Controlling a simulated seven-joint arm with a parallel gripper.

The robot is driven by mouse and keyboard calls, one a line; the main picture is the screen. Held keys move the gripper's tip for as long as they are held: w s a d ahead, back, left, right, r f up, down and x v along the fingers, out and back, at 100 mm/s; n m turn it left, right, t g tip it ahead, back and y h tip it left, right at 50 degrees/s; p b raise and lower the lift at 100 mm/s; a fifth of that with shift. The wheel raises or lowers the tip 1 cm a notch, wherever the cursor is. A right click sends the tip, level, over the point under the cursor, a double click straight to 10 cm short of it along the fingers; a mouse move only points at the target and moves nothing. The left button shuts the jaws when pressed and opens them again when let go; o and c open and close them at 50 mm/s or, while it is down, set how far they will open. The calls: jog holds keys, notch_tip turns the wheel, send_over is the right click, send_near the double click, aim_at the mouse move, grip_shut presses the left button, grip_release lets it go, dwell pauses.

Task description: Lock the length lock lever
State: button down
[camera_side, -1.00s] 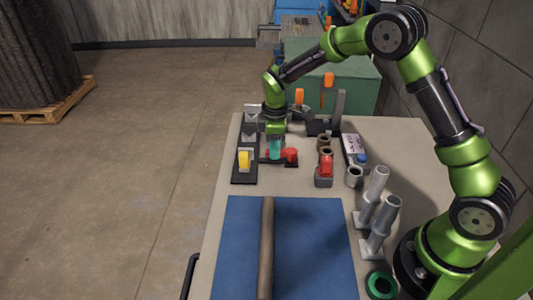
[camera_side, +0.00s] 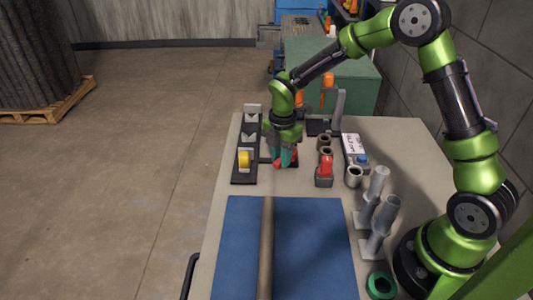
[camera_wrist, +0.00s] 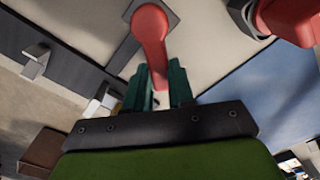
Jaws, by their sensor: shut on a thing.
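The red lever (camera_wrist: 150,32) stands on a dark base plate (camera_wrist: 123,52) on the table. In the wrist view its round pivot end is at the top and its arm runs down between the teal fingers of my gripper (camera_wrist: 158,88). The fingers are shut on the lever's arm; its end is partly hidden by them. In the side view my gripper (camera_side: 285,157) points down at the lever, and only small red parts of the lever (camera_side: 277,164) show around the fingers.
A dark rack (camera_side: 245,177) with a yellow piece (camera_side: 244,160) stands just left of my gripper. Right of it are a red clamp-like part (camera_side: 325,170), several grey sleeves and a labelled box (camera_side: 353,146). A brown rod (camera_side: 266,250) lies on the blue mat (camera_side: 315,250) in front.

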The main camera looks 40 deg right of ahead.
jog(key=shift+s+n, duration=0.4)
jog(key=shift+n, duration=0.4)
jog(key=c, duration=1)
grip_release()
jog(key=shift+o, duration=0.2)
notch_tip(320, 180, up, 17)
jog(key=shift+f, duration=0.1)
